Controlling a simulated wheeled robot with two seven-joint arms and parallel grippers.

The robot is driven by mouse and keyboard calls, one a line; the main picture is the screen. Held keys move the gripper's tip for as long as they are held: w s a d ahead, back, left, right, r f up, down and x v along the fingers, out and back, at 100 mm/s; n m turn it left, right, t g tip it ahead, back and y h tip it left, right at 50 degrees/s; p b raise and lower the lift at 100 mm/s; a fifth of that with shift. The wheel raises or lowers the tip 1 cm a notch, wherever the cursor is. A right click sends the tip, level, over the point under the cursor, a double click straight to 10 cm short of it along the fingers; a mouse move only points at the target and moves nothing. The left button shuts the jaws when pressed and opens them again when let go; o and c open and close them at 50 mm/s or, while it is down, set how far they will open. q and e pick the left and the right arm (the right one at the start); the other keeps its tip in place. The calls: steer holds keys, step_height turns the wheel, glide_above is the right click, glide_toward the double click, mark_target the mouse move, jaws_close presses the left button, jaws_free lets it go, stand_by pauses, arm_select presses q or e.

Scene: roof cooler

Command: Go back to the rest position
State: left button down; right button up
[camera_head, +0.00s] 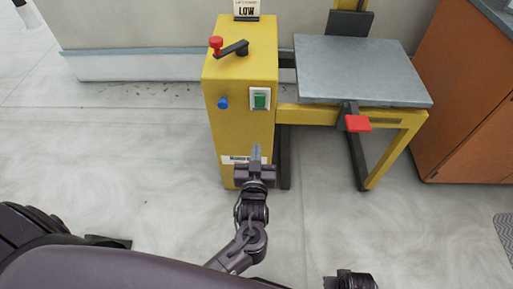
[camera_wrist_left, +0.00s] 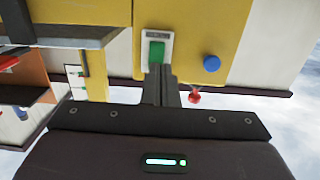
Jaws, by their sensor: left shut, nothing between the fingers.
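My left gripper (camera_head: 256,152) is in front of the lower part of a yellow machine post (camera_head: 241,75) in the head view. Its fingers are shut together with nothing between them. In the left wrist view the gripper (camera_wrist_left: 161,78) points at the post, just by a green rocker switch (camera_wrist_left: 156,54) in a pale plate; I cannot tell the exact gap. The green switch also shows in the head view (camera_head: 260,101), above the fingertips. My right gripper cannot be made out; only a dark part of me shows at the bottom edge.
A blue button (camera_head: 223,103) and a red-knobbed black lever (camera_head: 233,49) are on the post. A grey platform (camera_head: 359,70) with a red pedal-like tab (camera_head: 357,124) extends to the right. An orange cabinet (camera_head: 465,95) stands far right. The floor at left is clear.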

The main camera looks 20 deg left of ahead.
stand_by(0.3)
